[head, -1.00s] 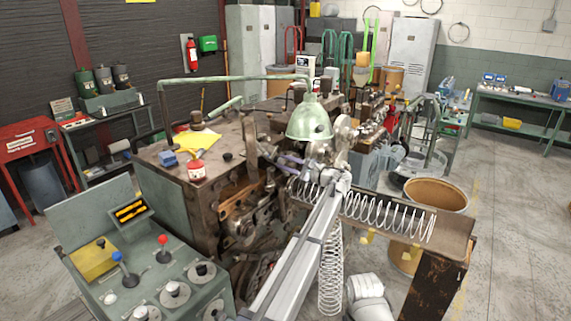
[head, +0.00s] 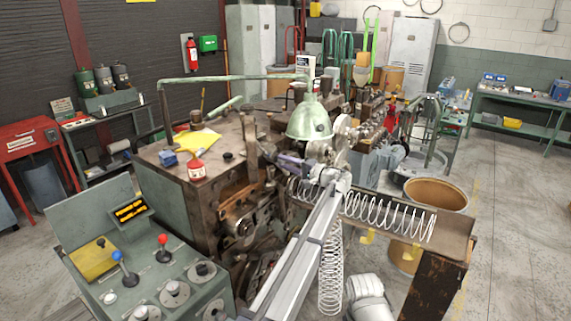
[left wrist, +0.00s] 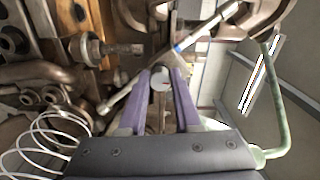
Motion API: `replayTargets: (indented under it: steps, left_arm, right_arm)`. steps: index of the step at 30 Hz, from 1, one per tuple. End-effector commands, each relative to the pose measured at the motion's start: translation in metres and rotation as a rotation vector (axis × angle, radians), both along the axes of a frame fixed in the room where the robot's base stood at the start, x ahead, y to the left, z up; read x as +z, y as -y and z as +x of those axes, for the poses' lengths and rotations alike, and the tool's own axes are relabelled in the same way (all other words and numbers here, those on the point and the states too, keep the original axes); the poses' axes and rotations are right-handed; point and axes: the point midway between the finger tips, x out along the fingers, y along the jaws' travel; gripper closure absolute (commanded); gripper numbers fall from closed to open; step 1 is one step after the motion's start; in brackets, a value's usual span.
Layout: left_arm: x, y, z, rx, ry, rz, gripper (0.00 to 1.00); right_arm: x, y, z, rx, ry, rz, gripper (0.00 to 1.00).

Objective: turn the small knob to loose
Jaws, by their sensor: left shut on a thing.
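The small knob (left wrist: 160,79) is a round grey metal cap in the left wrist view, held between two purple fingertips. My left gripper (left wrist: 160,84) is shut on it, with one finger on each side. In the head view my left gripper (head: 283,160) reaches into the coiling machine (head: 222,200), just below the green lamp shade. The knob cannot be made out in the head view, and any mark on it is too small to read. My right gripper is not in view.
Wire springs (head: 390,217) lie along the bench (head: 455,232) right of my arm. The green lamp (head: 309,118) hangs close above the gripper. A rod with a blue band (left wrist: 205,28) passes near the fingertips. A control desk (head: 85,260) stands at lower left.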

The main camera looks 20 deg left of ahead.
Motion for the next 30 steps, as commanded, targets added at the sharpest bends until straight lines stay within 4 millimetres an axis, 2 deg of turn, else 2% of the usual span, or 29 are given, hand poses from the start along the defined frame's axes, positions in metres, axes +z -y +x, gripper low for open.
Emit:
replayTargets:
  steps: [9, 24, 25, 30]
  left_arm:
    - [-0.0016, 0.0006, -0.0012, 0.000, 0.086, -0.036, 1.00]
    - [-0.0018, 0.0006, -0.0015, 0.001, 0.098, -0.041, 1.00]
    - [-0.0018, 0.0006, -0.0015, 0.001, 0.098, -0.041, 0.66]
    - [-0.0014, 0.0005, -0.0011, 0.002, 0.098, -0.039, 0.47]
  right_arm:
    - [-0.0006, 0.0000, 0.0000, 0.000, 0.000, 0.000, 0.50]
    - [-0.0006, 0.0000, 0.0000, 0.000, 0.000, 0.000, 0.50]
    - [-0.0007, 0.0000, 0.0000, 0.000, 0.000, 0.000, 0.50]
    - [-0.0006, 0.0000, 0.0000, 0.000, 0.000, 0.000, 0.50]
